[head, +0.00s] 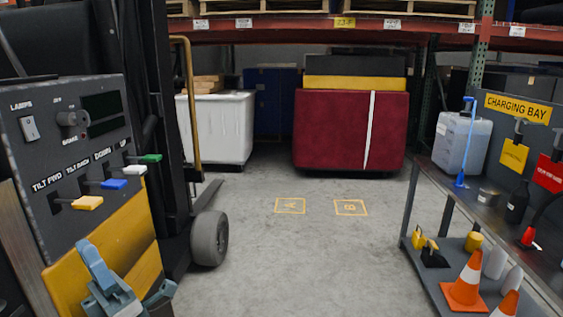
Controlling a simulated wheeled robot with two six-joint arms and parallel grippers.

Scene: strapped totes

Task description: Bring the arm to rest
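My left gripper (125,268) shows at the bottom left, blue-grey, in front of the yellow lower part of the forklift's control panel (75,150). Its two fingers stand apart and nothing shows between them. It is below the levers; I cannot tell whether it touches the yellow panel. The levers have yellow (88,203), blue (113,184), white (134,170) and green (150,158) knobs. Most of my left arm is out of the picture. My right gripper is not in view.
The forklift's wheel (209,239) stands on the grey floor right of the panel. Floor marks A (290,206) and B (350,208) lie on clear floor. A dark red strapped load (330,130) and a white tote (222,125) stand behind. A charging bench (463,205) with cones fills the right.

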